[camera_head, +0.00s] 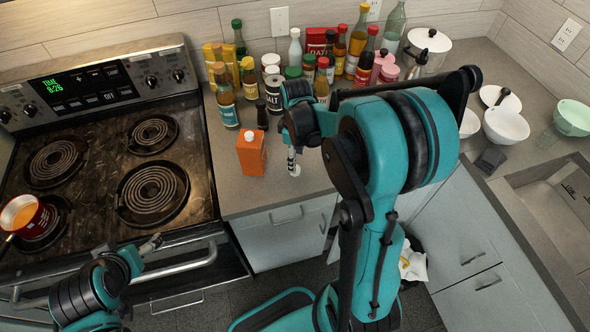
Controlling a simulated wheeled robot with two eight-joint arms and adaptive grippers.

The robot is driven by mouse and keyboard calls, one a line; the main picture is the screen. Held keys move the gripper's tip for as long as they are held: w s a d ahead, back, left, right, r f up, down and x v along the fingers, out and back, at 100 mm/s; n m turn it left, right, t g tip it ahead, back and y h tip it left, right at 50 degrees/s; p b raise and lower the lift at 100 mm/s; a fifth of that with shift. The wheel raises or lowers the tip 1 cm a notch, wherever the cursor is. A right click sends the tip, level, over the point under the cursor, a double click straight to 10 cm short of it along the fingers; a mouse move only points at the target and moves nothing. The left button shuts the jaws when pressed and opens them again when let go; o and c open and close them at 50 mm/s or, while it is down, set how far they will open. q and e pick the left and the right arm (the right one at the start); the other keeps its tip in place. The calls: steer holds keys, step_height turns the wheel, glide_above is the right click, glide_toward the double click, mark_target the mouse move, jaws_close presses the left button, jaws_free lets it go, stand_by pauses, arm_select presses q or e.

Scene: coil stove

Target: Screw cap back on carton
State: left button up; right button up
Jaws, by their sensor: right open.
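An orange carton (252,153) stands upright on the grey counter, close to the stove's right side.
Several bottles and jars (273,95) crowd the counter behind the carton. The coil stove (95,170) is at left, with a red pot (27,217) on it. White bowls (506,125) and a sink (560,205) are at right. The counter front beside the carton is mostly clear.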

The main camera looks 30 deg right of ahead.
step_height(320, 180, down, 5)
steer(key=shift+b, duration=0.8)
steer(key=shift+a, duration=0.1)
steer(key=c, duration=0.8)
